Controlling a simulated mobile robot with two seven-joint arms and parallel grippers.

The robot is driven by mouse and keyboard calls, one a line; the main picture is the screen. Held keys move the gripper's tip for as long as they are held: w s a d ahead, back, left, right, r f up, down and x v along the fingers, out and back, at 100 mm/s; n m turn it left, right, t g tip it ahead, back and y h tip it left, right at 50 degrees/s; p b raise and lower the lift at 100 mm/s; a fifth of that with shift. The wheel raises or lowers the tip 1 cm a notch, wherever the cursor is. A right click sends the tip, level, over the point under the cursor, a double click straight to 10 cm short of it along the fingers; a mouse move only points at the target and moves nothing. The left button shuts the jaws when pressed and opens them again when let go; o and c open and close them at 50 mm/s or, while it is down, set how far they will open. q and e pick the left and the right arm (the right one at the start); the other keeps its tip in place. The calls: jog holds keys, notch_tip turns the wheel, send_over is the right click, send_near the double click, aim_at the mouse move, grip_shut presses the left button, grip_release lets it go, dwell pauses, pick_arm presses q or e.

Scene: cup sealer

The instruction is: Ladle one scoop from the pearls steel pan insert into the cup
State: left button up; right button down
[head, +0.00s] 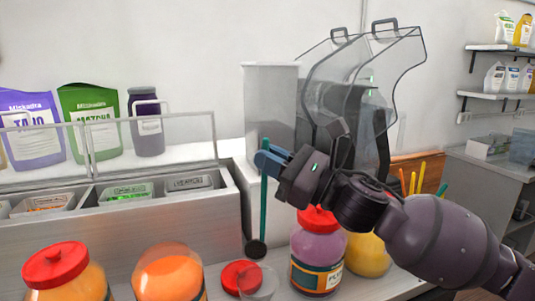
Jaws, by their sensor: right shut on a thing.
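My right gripper (270,160) is shut on the teal handle of a ladle (264,205), which hangs nearly upright. The ladle's dark bowl (256,249) is at the lower end, just above or behind a clear cup (260,284) at the bottom edge; I cannot tell whether they touch or what the bowl holds. Steel pan inserts sit in the counter unit at left: one with orange contents (44,204), one with green (126,193) and one greyish (189,184). I cannot tell which holds pearls. My left gripper is out of view.
A red lid (240,276) lies beside the cup. A tall translucent container (271,105) and a clear-hooded machine (362,75) stand behind my arm.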

pick_arm(q)
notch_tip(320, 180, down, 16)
jog(key=b, duration=1.7)
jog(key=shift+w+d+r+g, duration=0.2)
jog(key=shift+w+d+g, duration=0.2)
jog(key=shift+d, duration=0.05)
pick_arm(e)
jog(key=s+d+f+n+g+y, duration=0.1)
jog(key=s+f+n+g+y, duration=0.4)
jog(key=s+f+n+g, duration=0.8)
jog(key=shift+s+d+f+n+g, duration=0.3)
jog(key=shift+s+f+n, duration=2.65)
jog(key=shift+s+n, duration=0.85)
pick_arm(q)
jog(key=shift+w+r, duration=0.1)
pick_arm(e)
jog(key=shift+w, duration=0.3)
